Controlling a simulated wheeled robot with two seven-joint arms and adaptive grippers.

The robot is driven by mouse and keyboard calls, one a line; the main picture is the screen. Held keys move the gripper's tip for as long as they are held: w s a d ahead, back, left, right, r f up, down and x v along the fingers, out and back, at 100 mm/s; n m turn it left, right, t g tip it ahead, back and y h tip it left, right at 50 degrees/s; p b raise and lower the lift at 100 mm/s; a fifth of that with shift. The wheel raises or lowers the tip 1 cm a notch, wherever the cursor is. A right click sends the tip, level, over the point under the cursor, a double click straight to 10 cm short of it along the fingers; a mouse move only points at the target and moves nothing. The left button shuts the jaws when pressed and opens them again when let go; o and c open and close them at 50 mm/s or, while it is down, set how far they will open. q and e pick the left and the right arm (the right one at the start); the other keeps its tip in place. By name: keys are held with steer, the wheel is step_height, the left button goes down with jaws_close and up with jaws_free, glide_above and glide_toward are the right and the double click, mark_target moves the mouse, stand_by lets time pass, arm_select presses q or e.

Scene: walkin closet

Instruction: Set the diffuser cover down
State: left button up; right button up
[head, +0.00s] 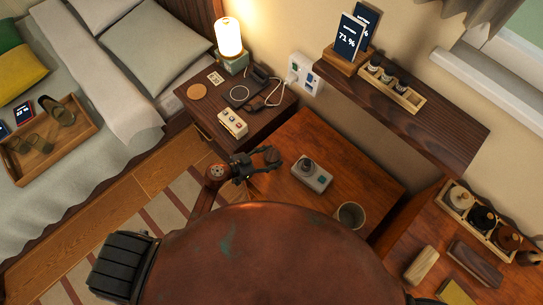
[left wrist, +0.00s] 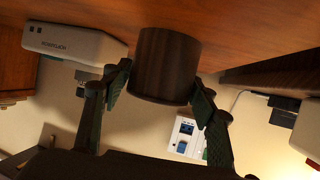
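The diffuser cover (left wrist: 165,65) is a dark wood-grained cylinder in the left wrist view, between the fingers of my left gripper (left wrist: 163,88). The finger pads touch its two sides. In the head view my left gripper (head: 262,163) is over the left part of the reddish wooden desk (head: 345,180), with the brown cover (head: 272,154) at its tips. The cover's end is at or very near the wood surface; I cannot tell whether it touches. A pale grey box with a dark knob (head: 312,173) sits just right of it. My right gripper is not in view.
A dark nightstand (head: 205,110) with a lit lamp (head: 229,38) and a cream box (head: 233,122) stands at back left. A cup (head: 350,214) stands on the desk's near right. A dark shelf (head: 440,125) overhangs the desk's back. Desk between box and cup is clear.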

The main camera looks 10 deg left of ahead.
arm_select(q)
steer(key=shift+o, duration=1.4)
steer(key=shift+s+a+r, duration=0.1)
steer(key=shift+a+r, duration=0.05)
steer(key=p+v, duration=0.3)
steer(key=v, duration=0.8)
steer(key=shift+s+a+r, duration=0.2)
steer(key=shift+s, duration=0.1)
